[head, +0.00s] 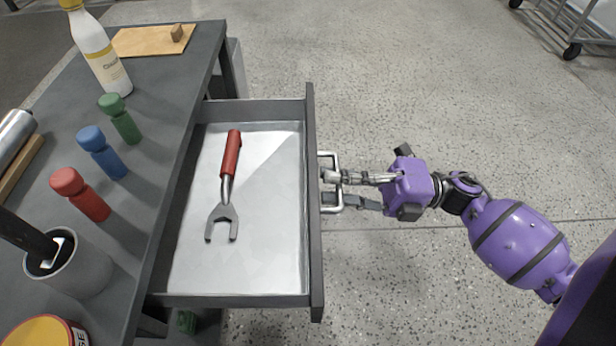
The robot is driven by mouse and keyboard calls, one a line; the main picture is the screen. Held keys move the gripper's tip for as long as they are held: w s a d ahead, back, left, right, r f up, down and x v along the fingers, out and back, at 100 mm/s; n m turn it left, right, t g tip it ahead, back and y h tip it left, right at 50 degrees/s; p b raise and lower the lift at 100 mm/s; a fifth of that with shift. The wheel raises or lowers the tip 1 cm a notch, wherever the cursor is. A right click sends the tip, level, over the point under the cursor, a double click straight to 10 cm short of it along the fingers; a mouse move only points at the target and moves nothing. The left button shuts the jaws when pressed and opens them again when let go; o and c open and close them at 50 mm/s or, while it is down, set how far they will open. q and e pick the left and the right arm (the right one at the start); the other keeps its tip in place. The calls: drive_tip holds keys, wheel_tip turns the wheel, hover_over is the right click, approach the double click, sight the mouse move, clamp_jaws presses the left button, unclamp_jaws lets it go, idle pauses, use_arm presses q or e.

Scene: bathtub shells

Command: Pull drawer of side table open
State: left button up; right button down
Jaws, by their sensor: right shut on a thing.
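The drawer (314,265) of the dark grey side table (165,75) stands well out from the table, its light inner floor in view. A red-handled wrench (230,160) lies inside it. A metal bar handle (336,156) sits on the drawer's outer front face. My purple right gripper (338,188) reaches in from the right and is shut on the handle. Its fingers partly cover the bar. My left gripper is not in view.
The speckled floor right of the drawer is clear. A wheeled rack (575,25) stands at top right.

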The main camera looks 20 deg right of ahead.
drive_tip(key=shift+v, duration=0.9)
drive_tip(key=shift+r, duration=0.15)
drive_tip(key=c, duration=1.8)
unclamp_jaws()
drive_tip(key=shift+c, duration=0.2)
drive_tip(key=v, duration=1.2)
